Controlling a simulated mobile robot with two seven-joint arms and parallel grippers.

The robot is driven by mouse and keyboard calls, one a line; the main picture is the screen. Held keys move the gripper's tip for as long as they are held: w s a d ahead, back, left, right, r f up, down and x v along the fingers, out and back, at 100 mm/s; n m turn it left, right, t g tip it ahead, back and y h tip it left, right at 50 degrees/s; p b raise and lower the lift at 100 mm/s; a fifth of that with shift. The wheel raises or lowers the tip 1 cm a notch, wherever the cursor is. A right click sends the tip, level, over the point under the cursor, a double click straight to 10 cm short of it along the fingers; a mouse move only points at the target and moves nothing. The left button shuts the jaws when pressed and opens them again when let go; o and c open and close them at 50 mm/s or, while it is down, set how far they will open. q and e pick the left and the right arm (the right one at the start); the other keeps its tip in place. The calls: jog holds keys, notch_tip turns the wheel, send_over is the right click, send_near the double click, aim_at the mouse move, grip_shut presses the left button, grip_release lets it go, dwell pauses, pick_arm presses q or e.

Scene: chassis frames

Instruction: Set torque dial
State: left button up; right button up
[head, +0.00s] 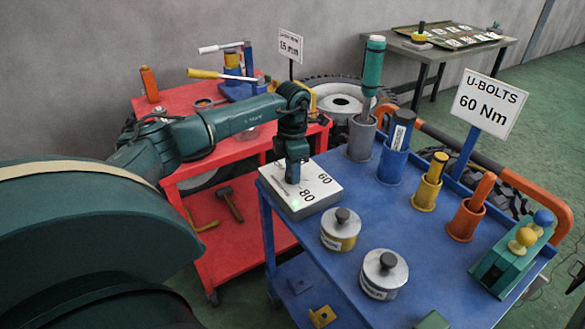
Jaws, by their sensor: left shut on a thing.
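The torque dial box (318,192) is a low white-topped block at the near left corner of the blue cart. Its face shows the numbers 60 and 80, and a small green light glows near its front edge. My left gripper (293,176) points straight down over the box, shut on the dial's knob. The knob and any pointer are hidden by the gripper. A white sign (488,105) reads "U-BOLTS 60 Nm" on a blue post. My right gripper is not in view.
The blue cart (310,248) also holds two lidded canisters (340,230) (384,274), several cups with tools (429,182) and a green block with knobs (512,258). A red cart (222,155) stands behind my left arm. A tire (340,100) lies behind.

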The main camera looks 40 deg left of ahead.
pick_arm(q)
jog(key=o, duration=1)
notch_tip(320, 180, up, 13)
jog(key=shift+r, duration=0.15)
jog(key=shift+s, duration=0.1)
dwell(0.5)
